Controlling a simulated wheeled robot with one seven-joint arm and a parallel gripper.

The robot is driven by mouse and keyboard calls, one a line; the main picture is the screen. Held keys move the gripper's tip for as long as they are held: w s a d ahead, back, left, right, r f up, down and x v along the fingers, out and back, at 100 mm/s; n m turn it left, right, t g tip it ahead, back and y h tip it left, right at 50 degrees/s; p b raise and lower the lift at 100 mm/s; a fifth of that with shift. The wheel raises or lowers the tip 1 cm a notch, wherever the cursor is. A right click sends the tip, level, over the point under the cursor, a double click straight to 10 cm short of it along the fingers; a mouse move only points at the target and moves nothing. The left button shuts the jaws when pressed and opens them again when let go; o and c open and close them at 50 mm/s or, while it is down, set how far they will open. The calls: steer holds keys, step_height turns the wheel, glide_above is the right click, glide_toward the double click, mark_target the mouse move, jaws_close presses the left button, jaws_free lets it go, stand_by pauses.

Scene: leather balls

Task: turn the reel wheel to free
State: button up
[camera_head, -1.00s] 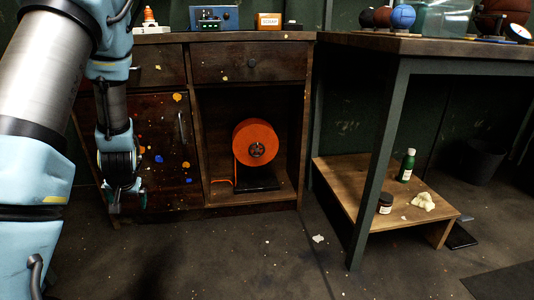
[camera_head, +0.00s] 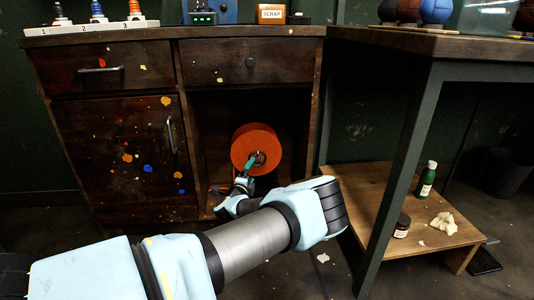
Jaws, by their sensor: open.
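The orange reel wheel (camera_head: 247,138) stands upright on a dark base inside the open bay of the wooden cabinet. Its round face points toward me, with a dark hub at its centre. My gripper (camera_head: 254,160) is at the front of the wheel, its fingertips by the hub. The fingers are small in the picture, and I cannot tell whether they touch the hub. My arm and wrist hide most of the base and the lower part of the bay.
The bay sits in a cabinet (camera_head: 110,139) with drawers above and a paint-spotted door at left. At right, a table leg (camera_head: 401,170) stands close to my arm. A low wooden shelf (camera_head: 350,187) there holds a green bottle (camera_head: 427,180), a jar (camera_head: 402,226) and a crumpled cloth (camera_head: 444,223).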

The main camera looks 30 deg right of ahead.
mark_target(262, 159)
steer(key=shift+m, duration=0.3)
steer(key=b+x, duration=0.1)
steer(key=x, duration=0.2)
steer(key=s+d+b+x, duration=0.1)
steer(key=x, duration=0.3)
steer(key=b+x, duration=0.1)
steer(key=x, duration=0.2)
steer(key=shift+w+d+f, duration=0.1)
steer(key=shift+d+f, duration=0.05)
steer(key=shift+d, duration=0.3)
steer(key=shift+w+d+b, duration=0.3)
steer(key=shift+w+d, duration=0.05)
steer(key=c, duration=1)
steer(key=shift+n+h+b, duration=0.3)
steer(key=shift+n+h, duration=0.1)
steer(key=shift+c, duration=0.2)
steer(key=shift+r, duration=0.2)
steer(key=shift+a, duration=0.1)
steer(key=o, duration=1)
